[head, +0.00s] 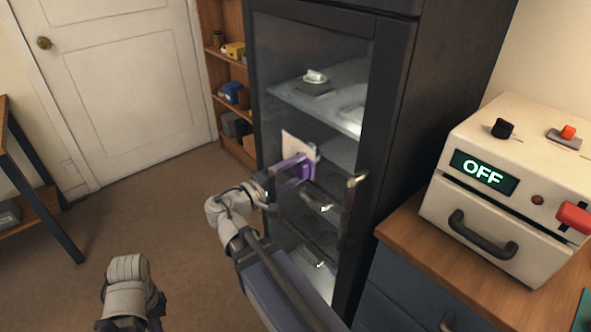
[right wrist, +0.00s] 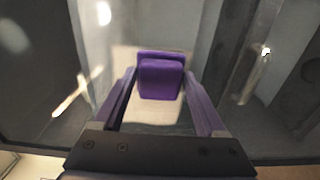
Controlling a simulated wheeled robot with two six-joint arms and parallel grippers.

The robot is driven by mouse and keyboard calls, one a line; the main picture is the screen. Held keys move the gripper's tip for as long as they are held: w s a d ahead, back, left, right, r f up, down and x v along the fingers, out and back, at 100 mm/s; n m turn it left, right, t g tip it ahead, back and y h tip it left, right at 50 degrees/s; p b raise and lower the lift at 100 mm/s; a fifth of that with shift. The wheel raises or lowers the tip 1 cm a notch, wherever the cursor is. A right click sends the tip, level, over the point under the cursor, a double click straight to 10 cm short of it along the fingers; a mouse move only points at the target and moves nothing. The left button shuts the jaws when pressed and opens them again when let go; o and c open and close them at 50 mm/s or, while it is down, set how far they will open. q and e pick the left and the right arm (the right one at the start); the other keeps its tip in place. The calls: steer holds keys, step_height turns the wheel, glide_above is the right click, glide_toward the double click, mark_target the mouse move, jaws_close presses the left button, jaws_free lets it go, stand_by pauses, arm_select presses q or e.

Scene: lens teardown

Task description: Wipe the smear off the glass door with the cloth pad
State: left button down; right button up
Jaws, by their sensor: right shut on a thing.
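The cabinet's glass door (head: 285,50) has a dark frame and stands in the middle of the head view. A pale, squarish smear (head: 298,143) shows on the glass at about mid height. The purple cloth pad (head: 308,170) is at the lower part of the smear; whether it touches the glass I cannot tell. My right gripper (head: 300,172) is shut on the pad. In the right wrist view the pad (right wrist: 160,78) sits between the fingertips, with the pale smear (right wrist: 150,112) showing behind and below it. My left gripper is not in view; only part of my left arm shows.
The door's handle (head: 354,182) is right of the pad. Shelves with small items show through the glass. A cream machine reading OFF (head: 510,185) stands on a wooden-topped cabinet (head: 400,258) at the right. A bookshelf (head: 222,75) stands behind. The floor (head: 150,220) at left is clear.

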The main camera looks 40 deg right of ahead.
mark_target(282, 144)
steer(key=shift+r+p, duration=0.5)
steer(key=shift+r, duration=0.25)
steer(key=shift+w, duration=0.1)
steer(key=shift+w+a+f, duration=0.1)
steer(key=shift+w, duration=1.55)
steer(key=shift+w+a, duration=0.15)
steer(key=shift+w, duration=0.7)
steer(key=shift+w+a, duration=0.1)
steer(key=shift+w, duration=0.75)
steer(key=shift+w, duration=0.1)
steer(key=shift+w, duration=1.65)
